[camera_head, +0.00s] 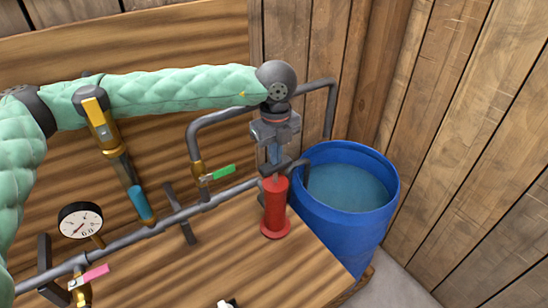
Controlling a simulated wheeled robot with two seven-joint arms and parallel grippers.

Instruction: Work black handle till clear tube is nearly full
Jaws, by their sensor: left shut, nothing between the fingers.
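The red pump (275,208) stands upright on the wooden bench. Its black handle (294,168) is a dark bar at the pump's top. My left gripper (273,158) points down just above the pump. It is shut and empty, at or very near the handle; I cannot tell whether they touch. The gripper partly hides the pump's top. The clear tube (122,172) rises at a tilt from the pipe at the left. Blue liquid (139,202) shows in its lower part, and the upper part looks empty. My right gripper is not in view.
A blue barrel (345,236) of water stands right of the bench (190,278). Grey pipes carry a green-levered valve (218,173), a pink-levered valve (92,275) and a round gauge (80,220). A yellow-levered valve (98,115) tops the tube. The bench front is mostly clear.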

